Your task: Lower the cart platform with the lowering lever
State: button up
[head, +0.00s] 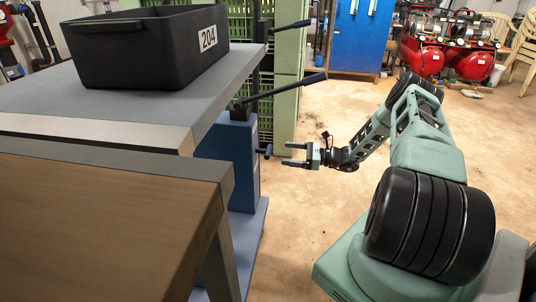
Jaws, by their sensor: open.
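The cart has a grey platform (215,88) on a blue column (228,150) and a blue base (252,225). A long black lever (285,88) slants up to the right from the top of the column. Another black lever (288,27) sticks out higher up, behind the platform edge. I cannot tell for certain which is the lowering lever. My gripper (286,154) is open and empty, its fingers pointing left. In the picture it is right of the small handle and below the long lever, apparently touching neither.
A black crate (140,50) labelled 204 sits on the platform. A brown-topped table (100,215) stands in the near left. Green crates (288,60) are stacked behind the cart. A blue cabinet (360,35) and red compressors (425,57) stand at the back. Floor (320,215) around my gripper is clear.

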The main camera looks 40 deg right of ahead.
aim_at(268, 149)
jog(key=b+x, duration=0.1)
jog(key=x, duration=0.7)
jog(key=shift+w+a, duration=0.15)
jog(key=c, duration=1)
